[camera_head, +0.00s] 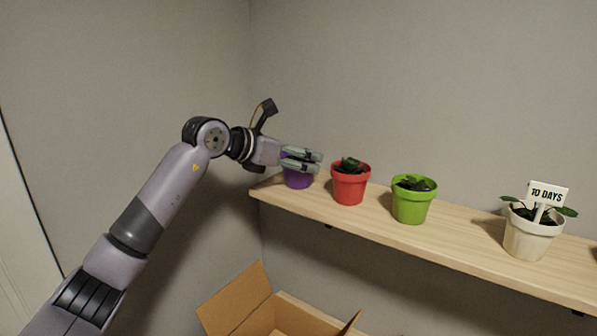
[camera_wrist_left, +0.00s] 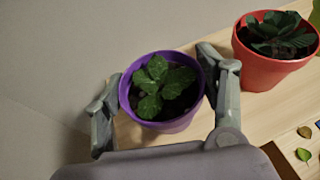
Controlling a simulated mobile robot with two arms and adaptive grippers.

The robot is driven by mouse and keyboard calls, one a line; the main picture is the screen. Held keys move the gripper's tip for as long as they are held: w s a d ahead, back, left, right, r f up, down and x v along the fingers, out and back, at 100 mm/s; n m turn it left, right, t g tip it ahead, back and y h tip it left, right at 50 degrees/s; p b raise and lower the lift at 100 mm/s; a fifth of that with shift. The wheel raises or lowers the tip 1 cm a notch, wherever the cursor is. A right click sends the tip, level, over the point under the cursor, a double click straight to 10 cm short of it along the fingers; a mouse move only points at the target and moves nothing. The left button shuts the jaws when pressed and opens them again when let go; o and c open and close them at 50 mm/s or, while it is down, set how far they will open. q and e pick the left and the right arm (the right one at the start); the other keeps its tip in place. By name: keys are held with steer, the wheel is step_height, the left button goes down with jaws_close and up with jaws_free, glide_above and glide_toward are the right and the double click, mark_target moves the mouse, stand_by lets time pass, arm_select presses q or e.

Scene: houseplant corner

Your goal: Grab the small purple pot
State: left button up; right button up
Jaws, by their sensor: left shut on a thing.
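The small purple pot (camera_head: 297,181) stands at the left end of the wooden shelf (camera_head: 375,222), partly hidden behind my left gripper (camera_head: 318,161) in the head view. In the left wrist view the purple pot (camera_wrist_left: 178,124) holds a small leafy green plant and sits upright between the two fingers of my left gripper (camera_wrist_left: 160,105). The fingers are shut on it, one at each side. My right gripper is not in view.
A red pot (camera_head: 350,188) stands close to the right of the purple one. A green pot (camera_head: 410,208) and a white pot (camera_head: 528,240) with a "10 DAYS" sign (camera_head: 548,193) follow. An open cardboard box (camera_head: 240,299) is below the shelf. Walls are behind and left.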

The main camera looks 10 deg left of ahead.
arm_select(q)
steer(key=shift+r, duration=0.1)
steer(key=c, duration=0.6)
